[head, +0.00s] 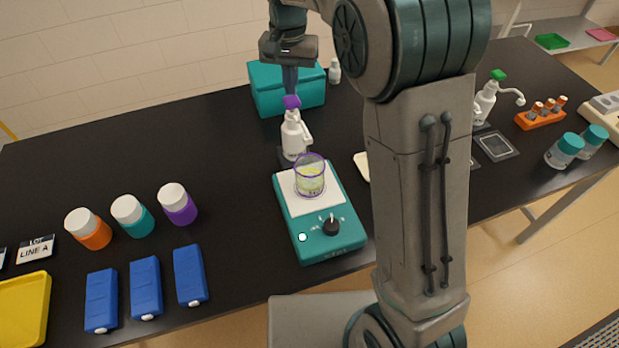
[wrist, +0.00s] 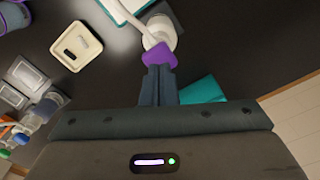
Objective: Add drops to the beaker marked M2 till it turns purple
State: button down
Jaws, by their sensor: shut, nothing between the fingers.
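A clear beaker (head: 310,177) with a purple rim holds pale yellow-green liquid. It stands on the white top of a teal stirrer (head: 334,244) with a black knob. Any marking on the beaker is too small to read. A white dispenser bottle (head: 294,137) with a purple cap (head: 292,102) stands just behind the beaker, its spout toward the stirrer. My gripper (head: 291,92) is shut, pointing down with its fingertips at the purple cap. The wrist view also shows the shut fingers (wrist: 158,82) against the purple cap (wrist: 160,55).
A teal box (head: 266,95) stands behind the dispenser. Orange, teal and purple jars (head: 177,204) and several blue blocks (head: 190,276) stand at left. A green-capped dispenser (head: 487,98) and an orange rack (head: 540,114) are at right. My arm hides part of the table.

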aim_at(292, 99)
jog(key=shift+f, duration=0.2)
dwell(0.4)
jog(key=shift+f+b, duration=0.95)
jog(key=shift+f, duration=0.4)
jog(key=shift+r, duration=0.15)
jog(key=shift+r+p, duration=1.25)
jog(key=shift+r, duration=0.1)
notch_tip(292, 99, up, 6)
jog(key=p, duration=0.5)
